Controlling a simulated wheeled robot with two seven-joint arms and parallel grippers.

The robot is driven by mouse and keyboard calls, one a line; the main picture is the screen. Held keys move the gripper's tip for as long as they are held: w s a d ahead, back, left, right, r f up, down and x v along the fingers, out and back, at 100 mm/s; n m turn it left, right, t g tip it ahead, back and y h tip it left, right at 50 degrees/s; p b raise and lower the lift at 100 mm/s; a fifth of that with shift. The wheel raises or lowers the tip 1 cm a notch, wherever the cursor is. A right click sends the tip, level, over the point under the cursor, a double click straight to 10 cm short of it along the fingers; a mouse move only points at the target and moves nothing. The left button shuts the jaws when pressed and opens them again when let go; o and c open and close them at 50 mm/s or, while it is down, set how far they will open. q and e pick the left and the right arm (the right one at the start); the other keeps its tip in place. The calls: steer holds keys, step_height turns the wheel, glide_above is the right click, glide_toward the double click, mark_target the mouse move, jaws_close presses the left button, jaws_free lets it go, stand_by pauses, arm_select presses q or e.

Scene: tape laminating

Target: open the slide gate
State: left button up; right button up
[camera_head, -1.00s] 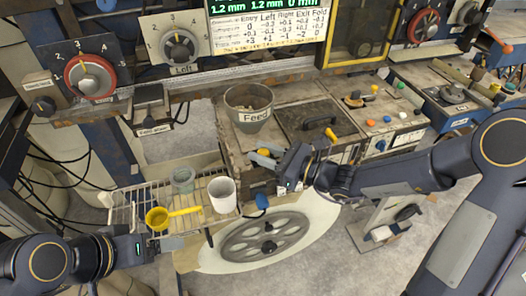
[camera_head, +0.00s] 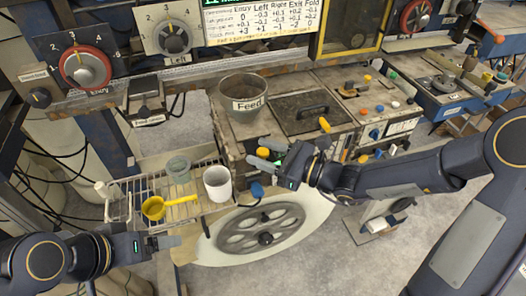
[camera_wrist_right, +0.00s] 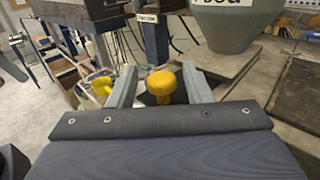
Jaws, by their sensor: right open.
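A round yellow knob (camera_head: 263,152) sits on the front of the machine, below the grey feed hopper (camera_head: 242,93). It also shows in the right wrist view (camera_wrist_right: 162,80). My right gripper (camera_head: 262,154) is open, with one finger on each side of the knob. In the right wrist view the gripper (camera_wrist_right: 160,88) shows a gap between each finger and the knob; I cannot tell whether either touches. The gate plate itself is not clearly visible. My left gripper (camera_head: 166,243) is low at the left, below the wire rack, and its jaw opening is unclear.
A wire rack (camera_head: 122,205) left of the machine holds a yellow scoop (camera_head: 155,207), a white cup (camera_head: 217,184) and a glass jar (camera_head: 178,168). A large handwheel (camera_head: 262,229) is below my right gripper. A lidded hatch (camera_head: 305,112) lies right of the hopper.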

steer(key=b+v, duration=0.1)
steer(key=v, duration=0.6)
steer(key=shift+d, duration=0.25)
steer(key=shift+s, duration=0.1)
steer(key=s+n+g+h, duration=0.3)
steer(key=s+n+g, duration=0.2)
steer(key=s+n, duration=0.65)
steer(key=s+d+f+n+t+h, duration=0.1)
steer(key=s+d+n+h, duration=0.2)
steer(key=d+n+h, duration=0.1)
steer(key=s+d+f+n+t+h, duration=0.1)
steer(key=s+d+n+h, duration=0.3)
steer(key=d, duration=0.5)
steer(key=shift+f+n+t+h, duration=0.15)
steer(key=shift+n+t+h, duration=0.15)
steer(key=shift+n+h, duration=0.6)
